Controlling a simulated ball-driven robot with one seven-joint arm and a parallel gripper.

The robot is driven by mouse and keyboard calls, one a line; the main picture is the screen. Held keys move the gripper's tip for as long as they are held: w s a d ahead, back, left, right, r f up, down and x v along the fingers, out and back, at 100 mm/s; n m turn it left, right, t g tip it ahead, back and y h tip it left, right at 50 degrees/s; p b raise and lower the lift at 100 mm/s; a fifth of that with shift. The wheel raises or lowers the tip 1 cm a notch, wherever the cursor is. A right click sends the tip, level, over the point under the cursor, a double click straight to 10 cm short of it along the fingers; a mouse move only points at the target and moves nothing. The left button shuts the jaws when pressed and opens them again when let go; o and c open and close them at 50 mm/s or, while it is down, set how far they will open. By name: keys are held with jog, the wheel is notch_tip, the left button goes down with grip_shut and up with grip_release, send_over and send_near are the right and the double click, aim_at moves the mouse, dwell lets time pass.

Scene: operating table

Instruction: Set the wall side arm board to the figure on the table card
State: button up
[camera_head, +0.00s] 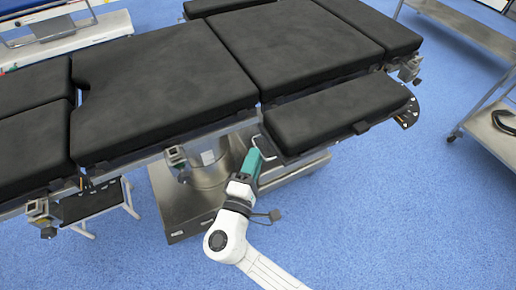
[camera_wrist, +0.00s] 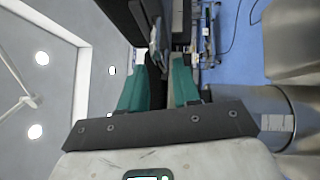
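The operating table (camera_head: 160,75) has black pads and runs across the head view. A padded arm board (camera_head: 335,112) lies along its near side at the right, roughly parallel to the table edge. Whether it is the wall side one, I cannot tell. A bent metal handle (camera_head: 263,147) sticks out from its left end. A plate with holes (camera_head: 407,115) shows at its right end. My gripper (camera_head: 254,153) is at the handle. In the wrist view its teal fingers (camera_wrist: 159,68) stand apart, with a grey metal part (camera_wrist: 156,42) just beyond and between the tips. No readable card shows.
The table's metal base (camera_head: 190,205) stands below the pads, left of my arm. Rail clamps (camera_head: 40,212) and (camera_head: 175,156) jut from the near edge. A metal cart (camera_head: 495,125) stands at the right. Blue floor (camera_head: 380,215) is clear at the lower right.

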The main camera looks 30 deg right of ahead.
jog(key=shift+x, duration=1.85)
jog(key=shift+c, duration=0.2)
grip_shut()
jog(key=shift+f, duration=0.1)
